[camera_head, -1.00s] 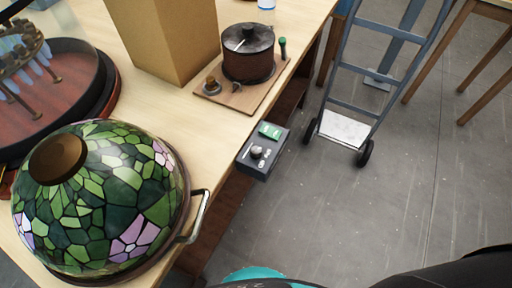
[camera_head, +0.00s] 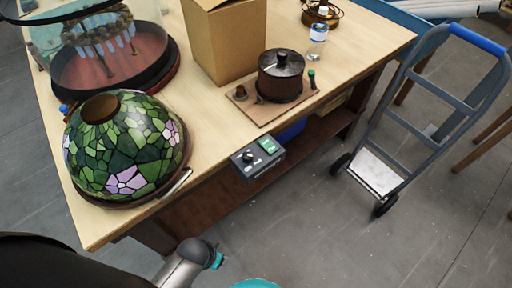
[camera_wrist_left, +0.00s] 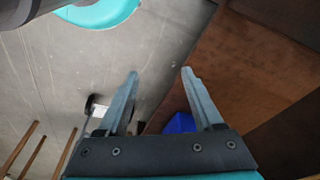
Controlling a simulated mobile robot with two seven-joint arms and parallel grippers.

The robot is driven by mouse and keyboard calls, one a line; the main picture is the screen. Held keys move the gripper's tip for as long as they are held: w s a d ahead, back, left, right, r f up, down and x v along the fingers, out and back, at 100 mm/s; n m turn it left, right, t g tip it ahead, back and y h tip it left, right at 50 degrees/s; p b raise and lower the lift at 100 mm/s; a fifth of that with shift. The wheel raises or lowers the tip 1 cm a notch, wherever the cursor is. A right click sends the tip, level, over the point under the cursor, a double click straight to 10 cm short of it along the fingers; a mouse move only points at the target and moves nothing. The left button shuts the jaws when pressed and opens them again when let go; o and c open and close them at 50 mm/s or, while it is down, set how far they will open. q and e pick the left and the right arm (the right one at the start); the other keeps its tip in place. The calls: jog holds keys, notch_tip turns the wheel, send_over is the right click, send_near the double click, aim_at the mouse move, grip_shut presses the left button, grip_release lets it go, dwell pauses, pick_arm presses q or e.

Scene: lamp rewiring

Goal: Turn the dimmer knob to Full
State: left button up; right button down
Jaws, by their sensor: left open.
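A dark dimmer box (camera_head: 258,158) is mounted at the front edge of the workbench, with a round knob (camera_head: 248,158) on its top and a green patch (camera_head: 268,145) beside it. The print around the knob is too small to read. In the left wrist view my left gripper (camera_wrist_left: 158,72) is open and empty, its two fingers spread over the floor and the bench's brown side. The dimmer does not show in that view. In the head view part of my arm shows at the bottom, below and left of the dimmer. My right gripper is not in view.
A stained-glass lampshade (camera_head: 122,150) sits left of the dimmer, near the edge of the bench (camera_head: 215,115). A cardboard box (camera_head: 222,45), a dark pot (camera_head: 281,75) on a wooden board and a bottle (camera_head: 317,42) stand behind. A hand truck (camera_head: 420,115) stands on open floor at right.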

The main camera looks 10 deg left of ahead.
pick_arm(q)
jog(key=w+r+n+p, duration=0.1)
jog(key=w+r+p, duration=0.1)
jog(key=r, duration=0.6)
jog(key=w+r+p, duration=0.3)
jog(key=r, duration=0.6)
notch_tip(320, 180, up, 14)
jog(key=f+n+g+p, duration=0.1)
jog(key=n+g+p, duration=0.15)
jog(key=n, duration=2.15)
send_over(248, 155)
notch_tip(248, 155, down, 14)
jog(key=b, duration=0.3)
jog(key=shift+c, duration=0.2)
